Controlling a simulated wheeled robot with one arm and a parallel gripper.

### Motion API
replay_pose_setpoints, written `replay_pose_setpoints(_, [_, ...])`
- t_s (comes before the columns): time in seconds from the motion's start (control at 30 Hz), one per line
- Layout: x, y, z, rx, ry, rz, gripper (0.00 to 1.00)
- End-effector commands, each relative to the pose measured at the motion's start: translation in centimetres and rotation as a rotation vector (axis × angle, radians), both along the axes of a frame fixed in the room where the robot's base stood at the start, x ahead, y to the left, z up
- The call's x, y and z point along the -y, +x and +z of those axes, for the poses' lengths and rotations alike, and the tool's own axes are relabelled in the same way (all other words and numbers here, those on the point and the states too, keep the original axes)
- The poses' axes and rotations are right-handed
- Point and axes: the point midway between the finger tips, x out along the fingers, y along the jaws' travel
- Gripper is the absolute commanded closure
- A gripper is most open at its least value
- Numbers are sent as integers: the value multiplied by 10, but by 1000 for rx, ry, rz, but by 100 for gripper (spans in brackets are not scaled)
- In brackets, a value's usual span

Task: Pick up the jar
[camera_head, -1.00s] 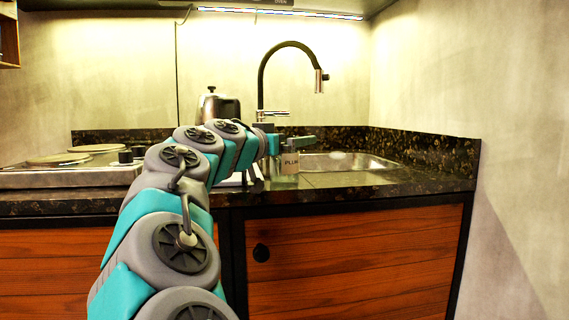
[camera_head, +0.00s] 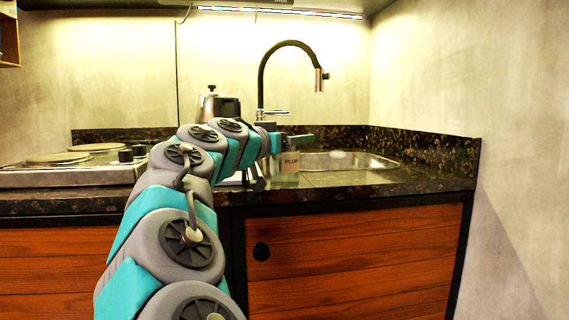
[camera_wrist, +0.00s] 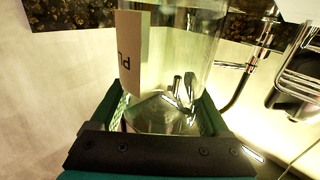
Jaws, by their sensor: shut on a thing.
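The jar (camera_head: 287,178) is clear glass with a pale label reading "PLUM" in part. In the head view it is at the counter near the sink's left end, below my gripper's fingers. My gripper (camera_wrist: 160,98) is shut on the jar. In the wrist view the glass jar (camera_wrist: 185,45) lies between the two green fingers, its label on the left. I cannot tell whether the jar's base touches the counter.
The sink (camera_head: 345,160) with its tall black tap (camera_head: 262,75) is just behind and right of the jar. A metal kettle (camera_head: 208,106) stands at the back. A hob (camera_head: 70,175) is at left. Dark counter (camera_head: 400,187) lies clear at right.

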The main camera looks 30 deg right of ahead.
Motion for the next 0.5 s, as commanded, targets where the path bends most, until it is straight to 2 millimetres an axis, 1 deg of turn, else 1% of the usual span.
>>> replay_pose_setpoints(0.03, [0, 0, 0, 0, 0, 0, 87])
replay_pose_setpoints(0.13, [0, 0, 0, 0, 0, 0, 98])
replay_pose_setpoints(0.17, [0, 0, 0, 0, 0, 0, 100])
replay_pose_setpoints(0.5, [0, 0, 0, 0, -1, 0, 100])
